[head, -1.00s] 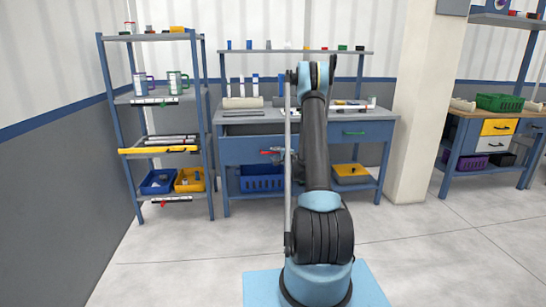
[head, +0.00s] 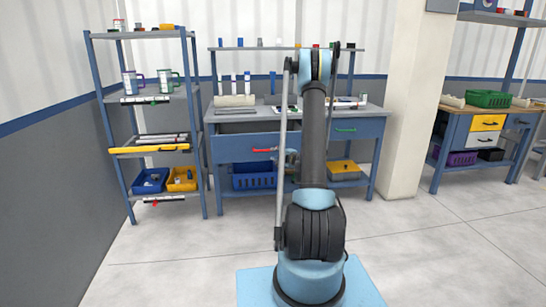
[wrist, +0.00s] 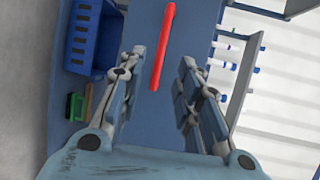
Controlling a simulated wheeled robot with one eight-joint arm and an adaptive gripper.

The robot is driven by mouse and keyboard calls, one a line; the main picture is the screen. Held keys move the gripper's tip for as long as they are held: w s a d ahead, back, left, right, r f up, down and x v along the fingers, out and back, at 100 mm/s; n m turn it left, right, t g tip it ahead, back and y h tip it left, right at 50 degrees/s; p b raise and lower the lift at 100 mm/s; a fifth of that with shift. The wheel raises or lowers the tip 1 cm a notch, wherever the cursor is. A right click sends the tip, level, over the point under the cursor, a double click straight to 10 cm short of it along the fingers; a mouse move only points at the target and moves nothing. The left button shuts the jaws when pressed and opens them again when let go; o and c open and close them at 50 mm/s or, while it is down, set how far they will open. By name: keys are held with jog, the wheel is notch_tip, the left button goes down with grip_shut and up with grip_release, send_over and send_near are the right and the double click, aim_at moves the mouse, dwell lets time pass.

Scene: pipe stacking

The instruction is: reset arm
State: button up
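My arm stands in the middle of the head view, raised and bent over at the top towards the blue workbench (head: 350,127). My gripper (wrist: 162,64) shows in the wrist view with its two fingers spread apart and nothing between them. In the head view only a small grey part of it shows beside the arm, in front of the bench; the rest is hidden. A red drawer handle (wrist: 163,45) lies ahead of the fingers in the wrist view, apart from them. The same red handle (head: 264,150) shows in the head view, left of my gripper.
A shelf rack (head: 204,150) with mugs, pipes and bins stands left of the bench. A blue crate (head: 254,180) and a yellow bin (head: 343,170) sit on the bench's lower shelf. A pillar (head: 408,120) stands at right. The near floor is clear.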

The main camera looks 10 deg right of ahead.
jog(key=s+a+r+n+g, duration=0.45)
jog(key=s+a+r, duration=0.25)
jog(key=s+r, duration=0.2)
jog(key=s+a+r+n+g, duration=0.1)
jog(key=s+a+r+n, duration=0.1)
jog(key=s, duration=0.5)
jog(key=s+a+r+n+g, duration=0.1)
jog(key=s+r+n+g, duration=0.1)
jog(key=s, duration=0.6)
jog(key=s+d+f+n+g+h, duration=0.1)
jog(key=s+f+n+h, duration=0.1)
jog(key=s, duration=0.9)
jog(key=s+d+f+n+g+h, duration=0.2)
jog(key=s, duration=1)
jog(key=s+d+f+n+g+h, duration=0.2)
jog(key=s, duration=0.9)
jog(key=shift+s+d+f, duration=0.2)
jog(key=shift+d+f, duration=0.05)
